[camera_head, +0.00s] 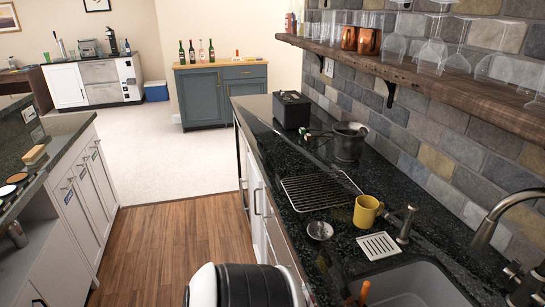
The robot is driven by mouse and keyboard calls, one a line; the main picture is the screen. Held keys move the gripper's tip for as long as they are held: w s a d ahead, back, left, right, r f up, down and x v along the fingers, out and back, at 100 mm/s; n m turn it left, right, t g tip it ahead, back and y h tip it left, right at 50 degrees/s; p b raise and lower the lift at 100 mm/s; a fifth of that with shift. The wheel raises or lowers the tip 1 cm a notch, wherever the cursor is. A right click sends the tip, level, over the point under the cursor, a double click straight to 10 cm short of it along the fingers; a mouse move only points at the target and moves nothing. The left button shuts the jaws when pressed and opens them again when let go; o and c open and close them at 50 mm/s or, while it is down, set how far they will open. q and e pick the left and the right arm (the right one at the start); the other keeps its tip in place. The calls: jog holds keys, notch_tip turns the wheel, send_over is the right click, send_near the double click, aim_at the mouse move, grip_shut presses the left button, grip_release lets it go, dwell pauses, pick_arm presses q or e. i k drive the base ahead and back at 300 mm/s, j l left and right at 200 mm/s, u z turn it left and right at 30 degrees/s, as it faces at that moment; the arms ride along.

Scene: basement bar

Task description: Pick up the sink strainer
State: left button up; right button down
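The sink strainer (320,230) is a small round metal piece. It lies on the dark stone counter (331,258), left of the yellow mug and just in front of the wire rack. It stands clear of the things around it. Neither my left nor my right gripper is in view.
Near the strainer are a wire rack (318,190), a yellow mug (367,211), a white slotted tray (378,245) and a sink (410,284) with a faucet (500,220). A metal pot (348,145) and black box (291,109) stand farther back. A wooden shelf (420,75) overhangs the counter.

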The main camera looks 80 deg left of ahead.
aim_at(319, 230)
jog(key=u, duration=0.4)
jog(key=l+u, duration=0.1)
jog(key=u, duration=0.35)
jog(key=k+u, duration=0.1)
jog(key=u, duration=0.3)
jog(key=l+u, duration=0.1)
jog(key=u, duration=0.35)
jog(key=k+u, duration=0.1)
jog(key=u, duration=0.3)
